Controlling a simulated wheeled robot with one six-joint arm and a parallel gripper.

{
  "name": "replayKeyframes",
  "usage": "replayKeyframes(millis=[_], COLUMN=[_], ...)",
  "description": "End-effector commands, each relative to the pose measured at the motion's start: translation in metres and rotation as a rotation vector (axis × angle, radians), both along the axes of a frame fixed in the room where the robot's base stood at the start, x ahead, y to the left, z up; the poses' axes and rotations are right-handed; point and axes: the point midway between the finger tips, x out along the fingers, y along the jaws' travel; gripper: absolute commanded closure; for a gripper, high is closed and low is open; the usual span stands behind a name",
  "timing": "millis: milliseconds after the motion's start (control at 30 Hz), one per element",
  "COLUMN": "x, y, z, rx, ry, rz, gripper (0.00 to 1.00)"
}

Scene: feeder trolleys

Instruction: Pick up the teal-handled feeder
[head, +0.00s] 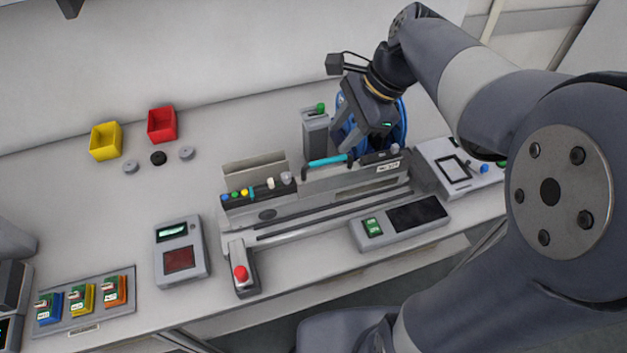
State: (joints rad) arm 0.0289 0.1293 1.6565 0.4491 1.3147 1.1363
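The feeder (368,178) is a long, slim grey unit lying along the bench fixture. Its teal handle (331,161) is a bar on top near its left part, and a blue reel (402,128) stands behind its right part. My gripper (349,136) hangs above and slightly right of the teal handle, in front of the reel. Its two dark fingers point down and look spread apart, with nothing seen between them. The fingers appear clear of the handle, though the exact gap in depth is hard to judge.
A grey box with a green knob (316,130) stands close behind the handle. A control panel (400,222) lies in front, and a red-button post (241,272) at left. Yellow (105,141) and red (161,124) bins sit further back.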

Motion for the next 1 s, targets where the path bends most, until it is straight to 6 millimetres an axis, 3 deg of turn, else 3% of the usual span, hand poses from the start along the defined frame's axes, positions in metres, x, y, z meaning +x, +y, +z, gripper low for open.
replayKeyframes(millis=[100, 367, 633, 1000], x=[0.0, 0.0, -0.005, -0.003], y=[0.009, 0.018, 0.035, 0.038], z=[-0.019, -0.038, -0.074, -0.081], rx=[0.0, -0.002, -0.002, -0.003], ry=[0.003, -0.001, 0.002, -0.002], rz=[0.004, 0.004, 0.004, 0.003], gripper=[0.64, 0.64, 0.64, 0.66])
